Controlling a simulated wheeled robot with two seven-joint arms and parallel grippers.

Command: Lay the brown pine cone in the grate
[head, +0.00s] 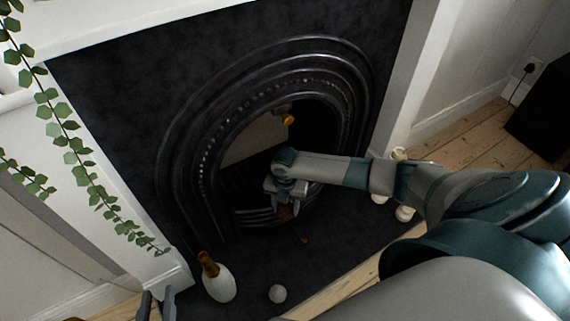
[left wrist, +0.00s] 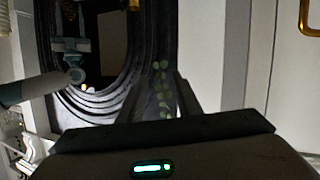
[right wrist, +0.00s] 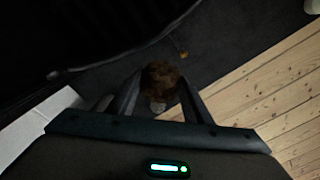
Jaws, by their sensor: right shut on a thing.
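The brown pine cone (right wrist: 162,78) is between the fingers of my right gripper (right wrist: 160,100) in the right wrist view. In the head view my right gripper (head: 281,197) is shut on the cone (head: 286,212), which is mostly hidden under it, at the front of the fireplace opening. The dark grate (head: 257,217) lies in the lower part of the arch, just left of and behind the cone; whether they touch cannot be told. My left gripper (head: 156,305) is at the bottom left edge of the head view, its fingers apart and empty; they also show in the left wrist view (left wrist: 158,98).
A small brown piece (head: 304,240) lies near the cone. Pale objects (head: 403,213) stand at the right. A leafy garland (head: 75,140) hangs at the left.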

